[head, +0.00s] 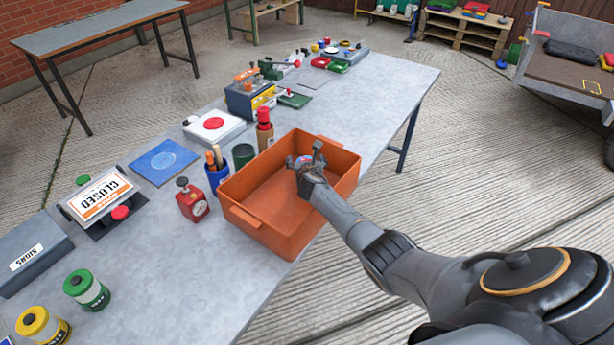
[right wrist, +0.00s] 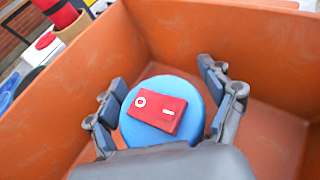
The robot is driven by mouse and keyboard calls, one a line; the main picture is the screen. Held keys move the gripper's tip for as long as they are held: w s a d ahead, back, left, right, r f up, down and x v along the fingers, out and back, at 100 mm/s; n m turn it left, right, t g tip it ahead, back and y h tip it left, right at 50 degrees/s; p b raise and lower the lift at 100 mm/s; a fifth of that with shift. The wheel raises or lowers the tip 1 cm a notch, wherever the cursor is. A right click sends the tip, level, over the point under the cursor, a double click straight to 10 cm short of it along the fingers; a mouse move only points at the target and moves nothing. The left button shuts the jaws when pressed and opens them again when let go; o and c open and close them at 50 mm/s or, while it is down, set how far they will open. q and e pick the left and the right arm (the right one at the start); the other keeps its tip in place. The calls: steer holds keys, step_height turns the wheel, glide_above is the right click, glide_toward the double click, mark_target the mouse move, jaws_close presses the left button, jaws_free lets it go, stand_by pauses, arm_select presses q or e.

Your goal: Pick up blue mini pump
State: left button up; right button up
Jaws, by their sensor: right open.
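The blue mini pump (right wrist: 137,133) is a round blue body with a red block on top that carries white marks. It is inside the orange crate (right wrist: 235,40), between the fingers of my right gripper (right wrist: 165,92). The fingers are open, one on each side of the pump; I cannot tell whether they touch it. In the head view my right gripper (head: 306,160) reaches down into the orange crate (head: 262,238) and hides most of the pump. My left gripper is not in view.
The crate walls stand close around my right gripper.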

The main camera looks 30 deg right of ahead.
steer(key=shift+c, duration=0.4)
steer(key=c, duration=1.6)
steer(key=shift+c, duration=0.2)
steer(key=shift+r, duration=0.1)
jaws_close()
